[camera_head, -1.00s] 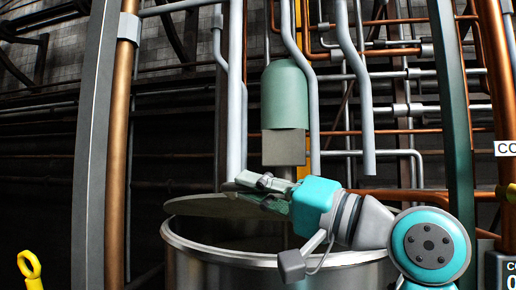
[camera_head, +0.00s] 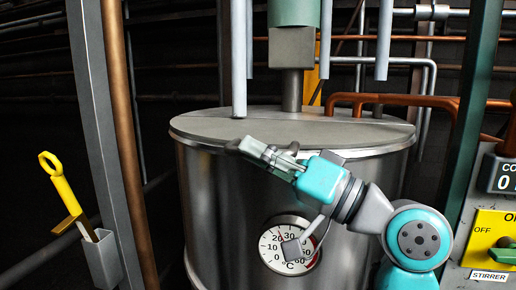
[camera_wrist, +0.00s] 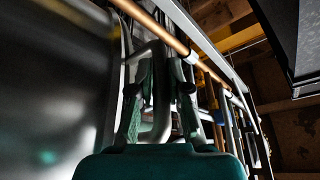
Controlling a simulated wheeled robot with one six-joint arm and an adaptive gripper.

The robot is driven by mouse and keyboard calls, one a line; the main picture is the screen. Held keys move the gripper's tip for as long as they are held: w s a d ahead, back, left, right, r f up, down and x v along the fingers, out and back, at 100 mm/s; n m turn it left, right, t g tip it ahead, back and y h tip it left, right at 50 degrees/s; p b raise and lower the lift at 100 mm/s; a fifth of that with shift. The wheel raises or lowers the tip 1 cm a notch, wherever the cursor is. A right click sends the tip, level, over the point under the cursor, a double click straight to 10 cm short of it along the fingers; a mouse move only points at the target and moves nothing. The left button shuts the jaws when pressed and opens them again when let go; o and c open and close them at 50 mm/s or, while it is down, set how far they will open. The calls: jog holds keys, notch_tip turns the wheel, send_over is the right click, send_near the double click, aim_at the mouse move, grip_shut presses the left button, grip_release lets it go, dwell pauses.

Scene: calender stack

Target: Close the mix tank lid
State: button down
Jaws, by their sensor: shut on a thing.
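The mix tank (camera_head: 225,210) is a large steel drum with a round dial on its front, in the head view. Its grey lid (camera_head: 205,127) lies flat across the front of the top, level with the fixed rear part (camera_head: 330,131), and no dark opening shows.
A stirrer motor and shaft (camera_head: 291,75) stand over the tank, with pipes hanging beside it. A yellow-handled tool (camera_head: 62,185) sits in a holder on the left post (camera_head: 100,130). A yellow stirrer switch panel (camera_head: 490,240) is at the right.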

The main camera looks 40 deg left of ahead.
jog(key=shift+f, duration=0.35)
jog(key=c, duration=1.1)
grip_release()
jog(key=shift+c, duration=0.2)
jog(key=shift+r, duration=0.1)
jog(key=shift+d, duration=0.1)
jog(key=v, duration=1.1)
jog(key=shift+w+d, duration=0.2)
jog(key=shift+d, duration=0.15)
